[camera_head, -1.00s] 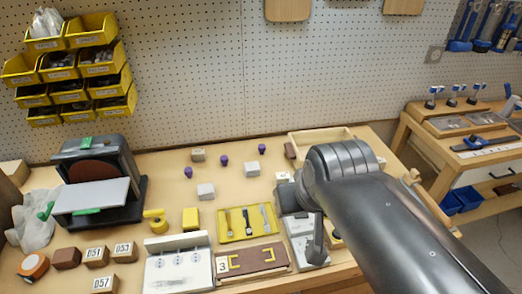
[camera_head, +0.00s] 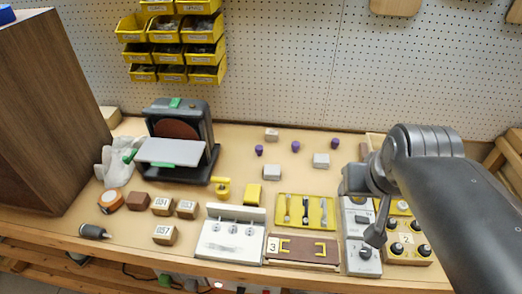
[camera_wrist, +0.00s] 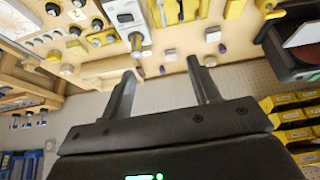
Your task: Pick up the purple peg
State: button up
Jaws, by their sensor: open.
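I cannot tell which one the task means. In the wrist view, which looks upside down, one purple peg (camera_wrist: 222,48) shows beyond the right finger and another (camera_wrist: 162,70) between the fingers. My gripper (camera_wrist: 165,82) is open and empty, apart from the pegs. In the head view my arm reaches over the right part of the bench, and the fingers cannot be made out clearly.
Pale blocks (camera_head: 272,172) (camera_head: 321,160) stand among the pegs. A yellow tool tray (camera_head: 329,224), a hook board (camera_head: 212,243) and a control box (camera_head: 424,250) lie nearer the front. A sander (camera_head: 212,132) stands left, beside a tall brown cabinet (camera_head: 45,110). The pegboard rises behind.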

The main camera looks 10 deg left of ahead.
jog(key=w+a+n, duration=0.2)
jog(key=w+a, duration=0.3)
jog(key=w, duration=0.9)
jog(key=n+g+y, duration=0.2)
jog(key=n, duration=0.1)
send_over(260, 148)
jog(key=s+d, duration=0.2)
jog(key=s, duration=0.2)
notch_tip(260, 148, down, 20)
jog(key=x, duration=0.5)
jog(key=shift+w+a+r, duration=0.15)
jog(key=shift+w+a, duration=0.05)
jog(key=shift+w, duration=0.05)
jog(key=shift+w+x, duration=0.15)
jog(key=shift+x, duration=1.25)
jog(key=shift+w+x, duration=0.15)
jog(key=shift+x, duration=1.3)
jog(key=shift+r, duration=0.1)
jog(key=c, duration=1.1)
